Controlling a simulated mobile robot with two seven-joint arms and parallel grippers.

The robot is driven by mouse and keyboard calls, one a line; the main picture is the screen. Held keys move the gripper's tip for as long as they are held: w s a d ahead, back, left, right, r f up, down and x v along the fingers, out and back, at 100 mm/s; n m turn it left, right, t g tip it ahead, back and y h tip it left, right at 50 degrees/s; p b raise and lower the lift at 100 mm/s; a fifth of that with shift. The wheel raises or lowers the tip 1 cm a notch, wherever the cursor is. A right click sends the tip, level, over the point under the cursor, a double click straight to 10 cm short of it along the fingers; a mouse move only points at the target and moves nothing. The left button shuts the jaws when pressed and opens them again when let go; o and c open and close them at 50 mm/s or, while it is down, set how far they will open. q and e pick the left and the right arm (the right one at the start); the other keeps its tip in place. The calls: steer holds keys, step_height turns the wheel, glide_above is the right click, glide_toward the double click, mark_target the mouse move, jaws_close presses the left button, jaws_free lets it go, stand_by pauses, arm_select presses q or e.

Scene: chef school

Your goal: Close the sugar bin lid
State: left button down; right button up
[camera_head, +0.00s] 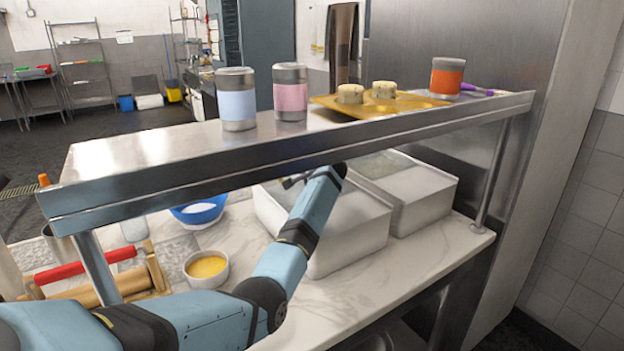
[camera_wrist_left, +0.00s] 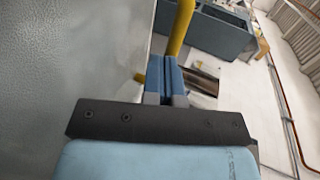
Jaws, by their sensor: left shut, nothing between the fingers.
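Two white bins stand on the marble counter under the metal shelf: a nearer bin (camera_head: 345,247) and a farther bin (camera_head: 425,203). Both have greyish tops; I see no label that tells which holds sugar. My left arm reaches up across the nearer bin, its wrist just under the shelf edge. The shelf and wrist hide most of my left gripper in the head view; a dark part of it (camera_head: 297,181) shows above the nearer bin. In the left wrist view its blue fingers (camera_wrist_left: 165,80) are together and empty, beside a large grey surface (camera_wrist_left: 75,70) I cannot identify. My right gripper is not in view.
The metal shelf (camera_head: 290,153) overhangs the bins and carries shakers, a yellow board with pastries and an orange-banded container. Left of my arm are a blue bowl (camera_head: 199,210), a small bowl (camera_head: 207,270) and a red-handled rolling pin (camera_head: 80,266). The counter front at right is clear.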

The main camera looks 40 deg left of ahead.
arm_select(q)
steer(key=shift+w+a, duration=0.25)
steer(key=shift+a, duration=0.4)
steer(key=shift+w+a, duration=0.25)
steer(key=shift+a, duration=0.35)
steer(key=shift+r, duration=0.25)
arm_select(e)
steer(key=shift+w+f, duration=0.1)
arm_select(q)
steer(key=shift+a+r, duration=0.1)
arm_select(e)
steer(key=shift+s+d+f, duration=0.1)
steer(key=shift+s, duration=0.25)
